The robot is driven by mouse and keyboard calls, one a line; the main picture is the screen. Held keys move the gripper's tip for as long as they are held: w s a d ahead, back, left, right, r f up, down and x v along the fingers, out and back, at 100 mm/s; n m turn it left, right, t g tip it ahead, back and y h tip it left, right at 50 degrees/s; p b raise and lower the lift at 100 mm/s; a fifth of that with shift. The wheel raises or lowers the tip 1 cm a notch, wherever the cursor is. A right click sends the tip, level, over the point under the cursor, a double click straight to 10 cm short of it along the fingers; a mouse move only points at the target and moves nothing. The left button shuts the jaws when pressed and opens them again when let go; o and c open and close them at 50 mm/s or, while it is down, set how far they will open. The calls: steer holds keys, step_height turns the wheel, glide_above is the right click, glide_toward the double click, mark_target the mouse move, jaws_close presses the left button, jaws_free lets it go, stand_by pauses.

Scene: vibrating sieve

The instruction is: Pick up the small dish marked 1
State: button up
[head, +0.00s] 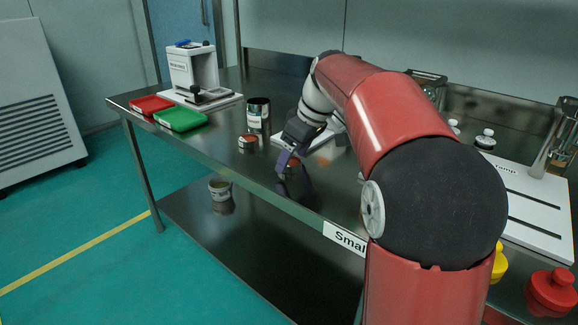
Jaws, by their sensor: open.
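A small round dish (248,142) with a reddish-brown top and a pale label stands near the table's front edge, beside a metal can. A second small reddish-brown thing (291,167), perhaps another small dish, shows at my gripper's fingers. I cannot read a number on either one. My gripper (286,161) points down over the metal table (225,142), just right of the first dish and close to the second reddish thing. It is open. The arm and fingers partly cover the second thing, and I cannot tell whether they touch it.
A metal can (258,113) with a white label stands behind the first dish. Red (151,104) and green (181,118) trays lie at the left, before a white device (193,68). A white board (535,208) and red (552,290) and yellow knobbed items are at the right.

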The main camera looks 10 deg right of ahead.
steer(key=shift+w+a+f, duration=0.1)
steer(key=shift+a+f, duration=0.05)
steer(key=shift+f, duration=0.25)
steer(key=shift+c, duration=0.2)
steer(key=c, duration=1)
steer(key=shift+r, duration=0.15)
